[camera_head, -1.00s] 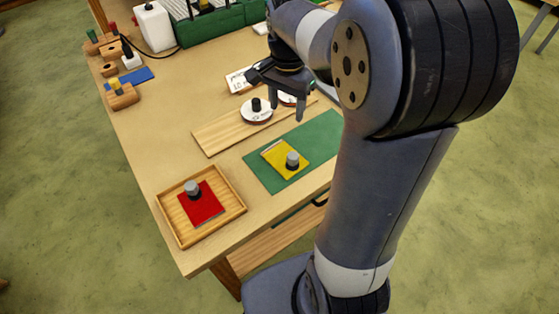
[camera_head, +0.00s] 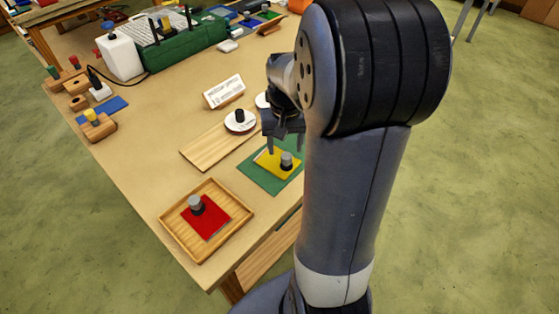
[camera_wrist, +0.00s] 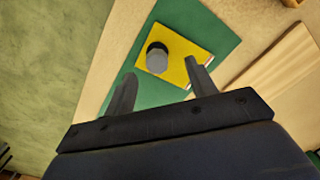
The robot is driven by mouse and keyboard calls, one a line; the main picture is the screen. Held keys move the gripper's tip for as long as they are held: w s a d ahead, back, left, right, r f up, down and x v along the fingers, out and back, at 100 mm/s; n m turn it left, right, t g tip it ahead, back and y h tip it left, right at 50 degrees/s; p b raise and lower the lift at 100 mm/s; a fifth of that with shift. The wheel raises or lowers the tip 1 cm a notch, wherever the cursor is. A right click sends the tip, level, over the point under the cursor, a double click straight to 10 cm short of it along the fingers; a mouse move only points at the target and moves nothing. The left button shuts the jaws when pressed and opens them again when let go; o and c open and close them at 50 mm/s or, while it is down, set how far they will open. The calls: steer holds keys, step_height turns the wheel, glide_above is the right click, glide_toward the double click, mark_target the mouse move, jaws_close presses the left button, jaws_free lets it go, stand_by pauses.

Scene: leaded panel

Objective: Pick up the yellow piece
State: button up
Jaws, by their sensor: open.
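The yellow piece (camera_head: 268,159) is a flat square with a grey cylindrical knob (camera_head: 286,161) on top. It lies on the green mat (camera_head: 259,181) near the table's right edge. In the wrist view the yellow piece (camera_wrist: 183,42) and its knob (camera_wrist: 158,57) show past the fingertips on the green mat (camera_wrist: 222,37). My gripper (camera_head: 285,148) is open and empty, above the yellow piece. In the wrist view my gripper's fingers (camera_wrist: 160,76) are apart, with the knob ahead of the gap between them.
A wooden tray (camera_head: 172,226) holding a red piece (camera_head: 210,218) with a grey knob stands at the front. A wooden board (camera_head: 205,152) lies left of the mat, with a white disc (camera_head: 240,127) with a black knob at its far end. A small sign (camera_head: 223,91) stands behind.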

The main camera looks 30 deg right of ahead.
mark_target(287, 155)
steer(key=shift+w+d+f+p, duration=0.1)
steer(key=shift+d+f+p, duration=0.1)
steer(key=shift+f, duration=1.1)
steer(key=shift+d+f+p, duration=0.1)
steer(key=shift+f+p, duration=0.05)
steer(key=shift+f, duration=1.15)
steer(key=c, duration=1)
step_height(287, 155, up, 10)
steer(key=shift+r, duration=0.1)
steer(key=shift+o, duration=1.4)
steer(key=shift+c, duration=1.4)
